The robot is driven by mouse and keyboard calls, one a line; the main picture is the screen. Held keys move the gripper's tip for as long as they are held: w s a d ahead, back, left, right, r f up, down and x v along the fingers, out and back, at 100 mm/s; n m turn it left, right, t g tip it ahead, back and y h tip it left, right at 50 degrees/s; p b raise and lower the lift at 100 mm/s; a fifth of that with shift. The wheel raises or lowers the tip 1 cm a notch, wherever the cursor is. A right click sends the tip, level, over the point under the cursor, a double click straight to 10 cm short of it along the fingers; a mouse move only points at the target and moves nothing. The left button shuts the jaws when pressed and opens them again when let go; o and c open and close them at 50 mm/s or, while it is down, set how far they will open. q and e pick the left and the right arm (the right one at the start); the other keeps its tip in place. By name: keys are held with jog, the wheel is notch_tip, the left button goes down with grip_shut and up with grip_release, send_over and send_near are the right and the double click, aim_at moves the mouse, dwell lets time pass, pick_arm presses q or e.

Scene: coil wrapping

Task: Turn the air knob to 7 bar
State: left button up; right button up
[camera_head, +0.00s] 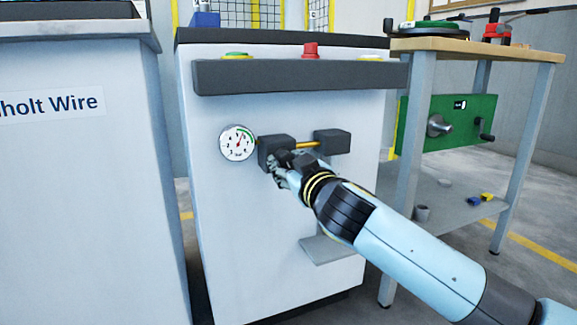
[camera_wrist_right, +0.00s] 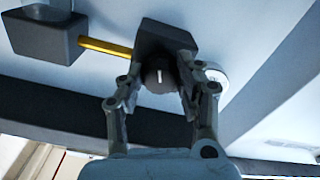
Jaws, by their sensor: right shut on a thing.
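The air knob (camera_wrist_right: 158,74) is black and round with a white mark, on the front of a dark block (camera_head: 273,148) on the white cabinet. My right gripper (camera_wrist_right: 160,88) is shut on the knob, a finger on each side of it. In the head view my right gripper (camera_head: 278,166) hides the knob. A round white pressure gauge (camera_head: 238,143) is just left of the block; its red needle seems to point up and slightly right, but its numbers are too small to read surely. My left gripper is not in view.
A yellow pipe (camera_head: 306,145) joins the block to a second dark block (camera_head: 332,142) on the right. A dark ledge (camera_head: 290,77) with coloured buttons juts out above. A grey shelf (camera_head: 325,249) sticks out below. A wooden-topped table (camera_head: 480,48) stands at the right.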

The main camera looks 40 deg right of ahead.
jog(key=m, duration=0.3)
jog(key=shift+m+b, duration=0.3)
jog(key=shift+m, duration=0.1)
jog(key=m, duration=0.4)
jog(key=shift+a+m+b, duration=0.1)
jog(key=shift+m+b, duration=0.2)
jog(key=shift+r+m, duration=0.1)
jog(key=shift+m, duration=0.7)
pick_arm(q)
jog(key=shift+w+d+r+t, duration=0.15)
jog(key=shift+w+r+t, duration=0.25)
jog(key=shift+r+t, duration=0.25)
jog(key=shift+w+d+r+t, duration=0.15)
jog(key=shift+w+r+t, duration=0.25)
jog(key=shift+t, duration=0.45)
pick_arm(e)
jog(key=shift+m, duration=1.4)
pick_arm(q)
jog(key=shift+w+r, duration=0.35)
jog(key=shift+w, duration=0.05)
pick_arm(e)
jog(key=shift+a, duration=0.1)
jog(key=o, duration=1.1)
jog(key=shift+w, duration=0.15)
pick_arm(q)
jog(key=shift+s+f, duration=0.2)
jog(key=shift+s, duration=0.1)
pick_arm(e)
jog(key=shift+o, duration=0.2)
